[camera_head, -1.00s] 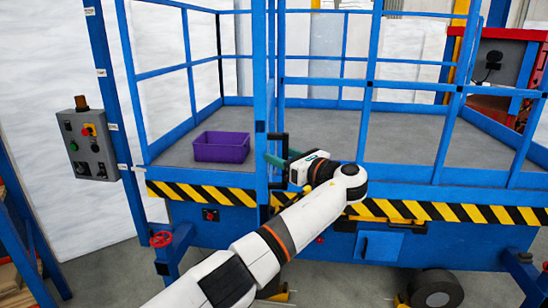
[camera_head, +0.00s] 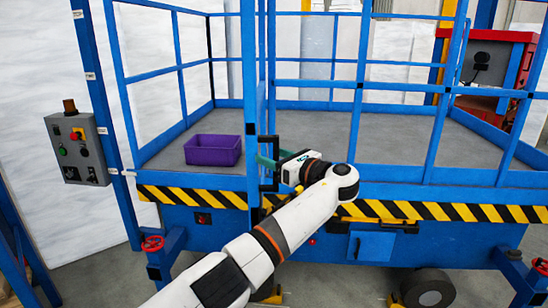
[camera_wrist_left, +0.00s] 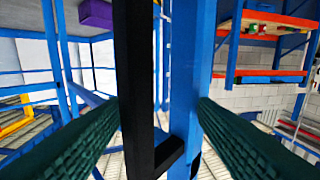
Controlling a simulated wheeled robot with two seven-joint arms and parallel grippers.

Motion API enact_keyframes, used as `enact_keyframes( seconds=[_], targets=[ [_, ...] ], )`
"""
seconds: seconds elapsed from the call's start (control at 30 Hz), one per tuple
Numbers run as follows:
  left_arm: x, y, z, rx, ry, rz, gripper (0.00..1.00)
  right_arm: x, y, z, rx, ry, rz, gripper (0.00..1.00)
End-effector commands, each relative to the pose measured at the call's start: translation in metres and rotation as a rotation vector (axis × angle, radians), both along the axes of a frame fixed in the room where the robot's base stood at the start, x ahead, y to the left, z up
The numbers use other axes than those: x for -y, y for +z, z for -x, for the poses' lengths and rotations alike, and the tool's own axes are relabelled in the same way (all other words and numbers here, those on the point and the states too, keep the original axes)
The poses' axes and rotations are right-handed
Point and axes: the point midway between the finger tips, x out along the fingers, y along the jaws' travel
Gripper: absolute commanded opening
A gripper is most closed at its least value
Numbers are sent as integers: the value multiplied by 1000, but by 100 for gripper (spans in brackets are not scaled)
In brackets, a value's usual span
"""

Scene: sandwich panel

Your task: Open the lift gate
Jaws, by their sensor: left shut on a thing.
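The lift's blue railing (camera_head: 358,110) stands around a grey platform. A black upright handle (camera_head: 276,180) is mounted beside a blue post (camera_head: 251,90) near the middle of the front side. My left gripper (camera_head: 266,163) reaches it from the right with its green fingers at the handle, shut on it. In the left wrist view the black handle (camera_wrist_left: 136,80) stands upright between the two green fingers (camera_wrist_left: 158,120), with the blue post (camera_wrist_left: 186,70) just to its right. I cannot tell how far the gate stands from its frame. My right gripper is not in view.
A purple bin (camera_head: 212,150) sits on the platform left of the handle. A grey control box (camera_head: 79,148) hangs on a blue post at the left. A yellow-black striped edge (camera_head: 430,211) runs along the platform's front.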

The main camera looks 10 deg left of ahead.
Motion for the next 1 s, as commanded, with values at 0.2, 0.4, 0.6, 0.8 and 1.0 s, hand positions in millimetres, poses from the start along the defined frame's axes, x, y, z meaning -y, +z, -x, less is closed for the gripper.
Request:
enact_keyframes(
  seconds=[0.2, 0.4, 0.6, 0.8, 1.0],
  targets=[
    [0, 8, -3, 13, -15, -9, 36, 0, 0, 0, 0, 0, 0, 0],
    [18, 5, 8, 16, -17, -8, 36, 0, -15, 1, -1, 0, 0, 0],
    [56, 1, 34, 15, -13, -4, 36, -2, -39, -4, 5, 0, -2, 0],
    [89, 3, 57, 14, -7, -3, 36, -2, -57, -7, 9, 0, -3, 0],
    [105, 5, 69, 12, -1, -3, 36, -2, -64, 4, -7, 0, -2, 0]
  ],
)
